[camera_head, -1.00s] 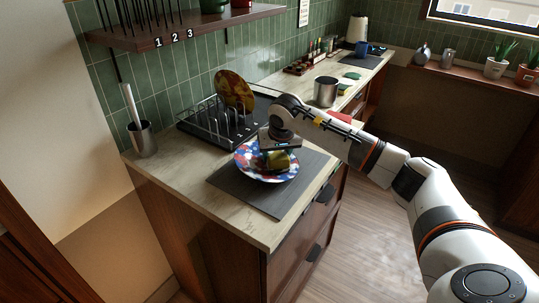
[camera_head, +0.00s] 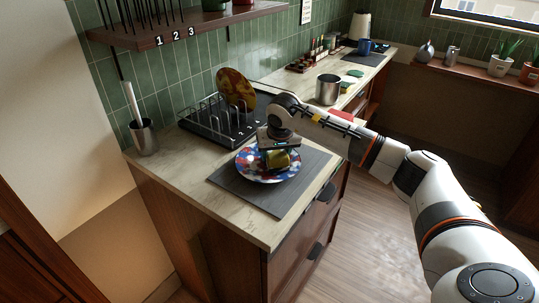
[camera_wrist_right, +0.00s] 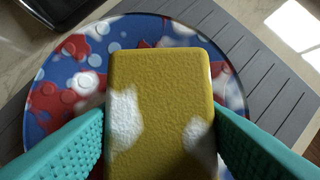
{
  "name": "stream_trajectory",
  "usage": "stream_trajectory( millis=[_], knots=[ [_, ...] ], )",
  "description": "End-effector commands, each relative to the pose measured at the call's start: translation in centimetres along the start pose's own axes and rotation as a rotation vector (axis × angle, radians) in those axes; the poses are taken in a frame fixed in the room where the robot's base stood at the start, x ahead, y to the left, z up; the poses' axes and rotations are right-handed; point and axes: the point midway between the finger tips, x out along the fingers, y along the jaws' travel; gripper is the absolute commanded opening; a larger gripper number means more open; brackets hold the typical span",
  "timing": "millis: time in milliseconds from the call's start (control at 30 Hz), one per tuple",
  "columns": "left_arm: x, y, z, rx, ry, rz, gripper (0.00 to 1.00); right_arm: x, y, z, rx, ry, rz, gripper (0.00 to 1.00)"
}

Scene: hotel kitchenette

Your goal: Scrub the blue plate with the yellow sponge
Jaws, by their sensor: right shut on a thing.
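The blue plate (camera_head: 247,171), patterned with red and white patches, lies on a dark grey mat (camera_head: 232,183) on the counter; it also shows in the right wrist view (camera_wrist_right: 60,75). My right gripper (camera_head: 279,149) is above the plate, shut on the yellow sponge (camera_head: 279,161). In the right wrist view, the teal fingers of the gripper (camera_wrist_right: 160,120) press the sponge (camera_wrist_right: 165,75) from both sides. White foam-like patches mark the sponge. The sponge is over the plate; I cannot tell whether it touches it. My left gripper is not in view.
A dish rack (camera_head: 208,127) with an amber plate (camera_head: 236,90) standing in it is behind the mat. A metal holder with a brush (camera_head: 143,138) stands at the left. A metal pot (camera_head: 328,90) is farther along the counter. The counter's front left is clear.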

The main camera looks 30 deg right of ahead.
Motion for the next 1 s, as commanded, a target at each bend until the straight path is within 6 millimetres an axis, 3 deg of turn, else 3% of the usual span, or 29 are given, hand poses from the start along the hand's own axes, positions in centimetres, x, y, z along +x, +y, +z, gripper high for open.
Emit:
stream_trajectory(
  millis=[267,767,1000],
  knots=[
    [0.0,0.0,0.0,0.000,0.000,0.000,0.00,0.0,-1.3,-0.1,0.000,0.004,-0.005,0.33],
    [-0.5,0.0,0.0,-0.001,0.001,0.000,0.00,-0.4,2.8,0.2,0.000,0.001,-0.002,0.33],
    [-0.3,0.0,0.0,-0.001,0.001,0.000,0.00,-0.2,1.6,0.1,0.001,0.000,-0.004,0.33]
  ],
)
